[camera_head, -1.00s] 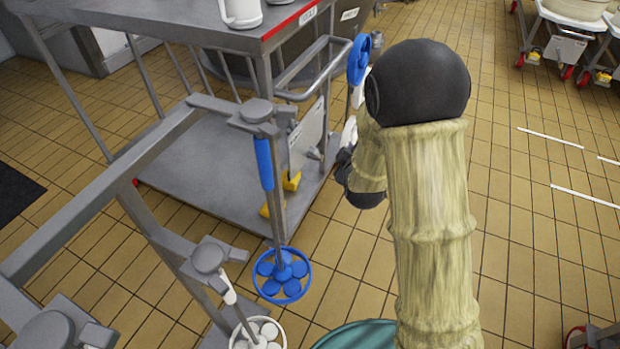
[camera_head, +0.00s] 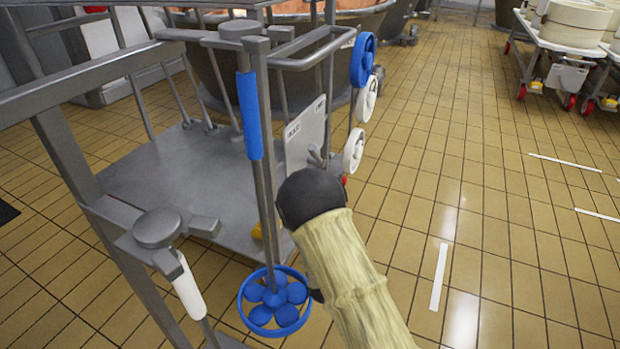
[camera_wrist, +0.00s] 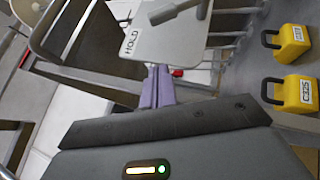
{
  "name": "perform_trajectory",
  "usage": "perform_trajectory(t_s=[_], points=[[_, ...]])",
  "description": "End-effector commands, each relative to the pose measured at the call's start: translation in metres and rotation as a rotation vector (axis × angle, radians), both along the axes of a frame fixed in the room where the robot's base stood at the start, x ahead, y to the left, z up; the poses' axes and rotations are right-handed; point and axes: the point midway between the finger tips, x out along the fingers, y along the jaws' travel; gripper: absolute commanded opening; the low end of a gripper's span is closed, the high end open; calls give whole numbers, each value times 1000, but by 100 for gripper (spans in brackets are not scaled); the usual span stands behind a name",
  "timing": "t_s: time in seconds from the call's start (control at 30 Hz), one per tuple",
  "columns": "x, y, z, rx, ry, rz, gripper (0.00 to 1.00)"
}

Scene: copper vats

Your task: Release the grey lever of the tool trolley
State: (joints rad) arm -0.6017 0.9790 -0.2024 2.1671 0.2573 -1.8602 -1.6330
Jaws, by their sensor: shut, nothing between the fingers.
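The tool trolley (camera_head: 185,185) is a grey metal cart with a flat lower deck, left of centre in the head view. A pale plate (camera_head: 305,135) hangs at its near right end; it also shows in the wrist view (camera_wrist: 165,45), marked "HOLD". The grey lever (camera_wrist: 178,10) lies across this plate at the top of the wrist view, and a small grey part by the plate in the head view (camera_head: 317,156) looks like it. My gripper (camera_wrist: 158,88) has its purple fingers together and empty, just below the plate in the picture, apart from the lever. My arm hides it in the head view.
Two yellow padlocks (camera_wrist: 293,40) (camera_wrist: 298,92) are at the right of the wrist view. Blue and white wheels (camera_head: 362,60) hang along the trolley's right side.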

Motion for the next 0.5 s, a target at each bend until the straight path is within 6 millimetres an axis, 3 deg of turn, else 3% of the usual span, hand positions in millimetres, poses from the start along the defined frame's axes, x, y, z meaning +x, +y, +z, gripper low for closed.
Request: perform_trajectory(t_s=[0.5], points=[[6,3,1,-4,-12,0,0]])
